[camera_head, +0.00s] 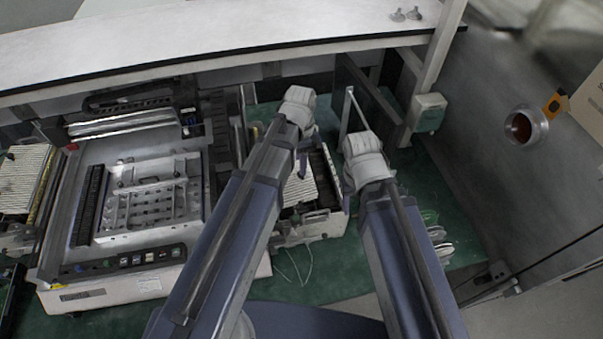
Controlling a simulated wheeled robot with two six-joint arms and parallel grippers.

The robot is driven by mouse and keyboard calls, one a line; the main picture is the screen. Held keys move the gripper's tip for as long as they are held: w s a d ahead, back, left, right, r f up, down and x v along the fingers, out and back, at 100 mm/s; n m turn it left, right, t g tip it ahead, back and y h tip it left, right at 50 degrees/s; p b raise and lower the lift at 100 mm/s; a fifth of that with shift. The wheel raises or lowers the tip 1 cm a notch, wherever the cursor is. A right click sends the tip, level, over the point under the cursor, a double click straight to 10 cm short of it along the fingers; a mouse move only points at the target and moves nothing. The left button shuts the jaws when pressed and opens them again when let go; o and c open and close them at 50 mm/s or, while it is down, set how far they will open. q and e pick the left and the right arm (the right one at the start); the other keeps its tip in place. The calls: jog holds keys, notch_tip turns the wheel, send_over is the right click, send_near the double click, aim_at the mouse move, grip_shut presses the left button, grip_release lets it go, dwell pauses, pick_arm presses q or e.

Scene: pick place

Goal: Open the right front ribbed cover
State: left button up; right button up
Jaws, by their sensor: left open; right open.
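A light ribbed cover (299,188) shows between my two arms, on the machine right of the centre. Part of it is hidden by my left arm. My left gripper (304,150) is above the rear of this ribbed area and points downward. Its fingers are small and partly hidden by its wrist, and I cannot see contact with the cover.
A second ribbed cover (22,178) lies at the far left. A grey machine with a perforated plate (150,208) stands left of my arms. A white shelf (210,38) spans the back. A post with a grey box (430,112) and a metal cabinet (500,150) stand right.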

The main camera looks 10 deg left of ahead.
pick_arm(q)
jog(key=b, duration=0.4)
send_over(291, 185)
jog(key=w+d, duration=0.2)
jog(key=d, duration=0.1)
jog(key=f, duration=0.5)
jog(key=shift+w+a, duration=0.15)
jog(key=shift+w, duration=0.05)
jog(key=shift+c, duration=0.3)
grip_shut()
